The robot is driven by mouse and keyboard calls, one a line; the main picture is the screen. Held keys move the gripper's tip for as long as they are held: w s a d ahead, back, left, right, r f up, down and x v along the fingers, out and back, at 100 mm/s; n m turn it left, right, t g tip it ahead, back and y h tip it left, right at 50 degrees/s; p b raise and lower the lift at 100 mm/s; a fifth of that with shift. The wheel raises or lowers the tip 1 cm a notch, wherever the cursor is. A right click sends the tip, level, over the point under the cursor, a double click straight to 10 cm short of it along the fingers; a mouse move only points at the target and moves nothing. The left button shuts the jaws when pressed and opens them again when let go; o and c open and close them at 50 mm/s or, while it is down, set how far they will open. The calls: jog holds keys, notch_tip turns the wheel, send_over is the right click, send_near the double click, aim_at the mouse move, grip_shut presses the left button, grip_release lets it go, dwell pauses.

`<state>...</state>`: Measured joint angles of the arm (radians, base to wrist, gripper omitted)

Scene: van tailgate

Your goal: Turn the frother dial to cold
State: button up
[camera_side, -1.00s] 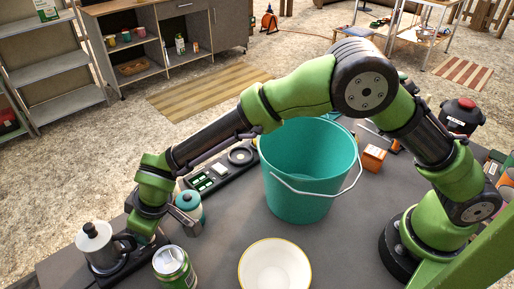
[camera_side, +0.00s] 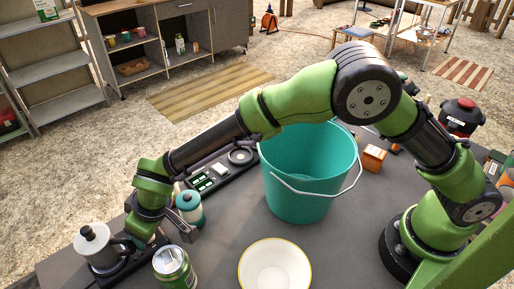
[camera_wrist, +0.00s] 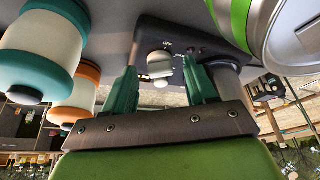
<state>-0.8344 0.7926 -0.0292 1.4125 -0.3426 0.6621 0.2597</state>
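The frother, a pale jug (camera_side: 93,245) with a dark handle on a black base (camera_side: 128,268), stands at the front left of the table in the side view. Its pale dial (camera_wrist: 159,64) shows in the wrist view on the dark base, near a legible OFF mark; another label beside it is too small to read. My gripper (camera_wrist: 160,70) is open, with its two teal fingers on either side of the dial. I cannot tell whether either finger touches it. In the side view my wrist hides the dial and fingertips.
A green can (camera_side: 174,268) and a white bowl (camera_side: 274,266) stand close to the right. A teal-and-white jar (camera_side: 189,208) is just behind my gripper. A teal bucket (camera_side: 300,195) stands mid-table, with a dark panel (camera_side: 213,175) to its left.

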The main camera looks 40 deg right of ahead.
jog(key=shift+w, duration=0.1)
jog(key=n, duration=0.1)
jog(key=n+y, duration=0.1)
jog(key=shift+w+d+n+g, duration=0.1)
jog(key=shift+d+n+g, duration=0.1)
jog(key=shift+n+g, duration=0.15)
jog(key=n+g, duration=0.1)
jog(key=n, duration=0.2)
jog(key=shift+w+y, duration=0.1)
jog(key=shift+y, duration=0.2)
jog(key=n, duration=0.2)
jog(key=n+g, duration=0.1)
jog(key=n, duration=0.1)
jog(key=n+g, duration=0.1)
jog(key=n, duration=0.1)
jog(key=shift+w+y, duration=0.25)
jog(key=shift+y, duration=0.15)
jog(key=v, duration=1.7)
jog(key=s+d+r+m+t+h, duration=0.1)
jog(key=s+d+r+m, duration=0.2)
jog(key=d, duration=0.4)
jog(key=s+d+r+m+t+h, duration=0.1)
jog(key=s+d+r+m+t, duration=0.1)
jog(key=d+m, duration=0.3)
jog(key=s+d+r, duration=0.1)
jog(key=d, duration=0.2)
jog(key=shift+m, duration=0.35)
jog(key=shift+w+d, duration=0.1)
jog(key=shift+d, duration=0.05)
